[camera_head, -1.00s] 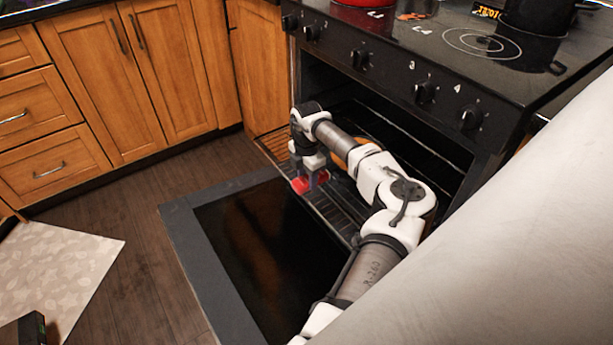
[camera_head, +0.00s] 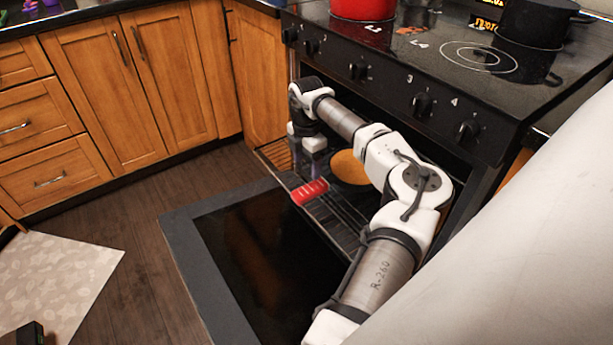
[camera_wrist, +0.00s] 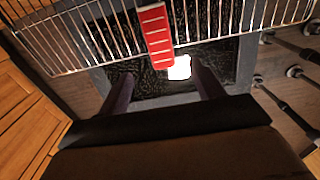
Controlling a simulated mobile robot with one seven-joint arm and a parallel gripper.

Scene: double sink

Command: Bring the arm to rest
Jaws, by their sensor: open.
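My arm reaches over the open oven door, and my gripper (camera_head: 306,168) hangs over the pulled-out oven rack (camera_head: 338,226). Its two dark fingers are apart in the wrist view (camera_wrist: 165,88), with nothing held between them. A red ribbed, handle-like piece (camera_head: 310,191) lies at the rack's outer edge, just below the fingertips in the head view. In the wrist view, the red piece (camera_wrist: 156,37) shows beyond the fingertips against the rack wires. An orange round thing (camera_head: 348,168) sits farther in on the rack, partly hidden by my arm.
The oven door (camera_head: 180,235) is folded down below my arm. The stove front with knobs (camera_head: 358,72) rises behind it. A red pot (camera_head: 362,8) and a black pot (camera_head: 535,22) stand on the stove. Wooden cabinets (camera_head: 165,75) stand at left. The floor (camera_head: 135,215) between is clear.

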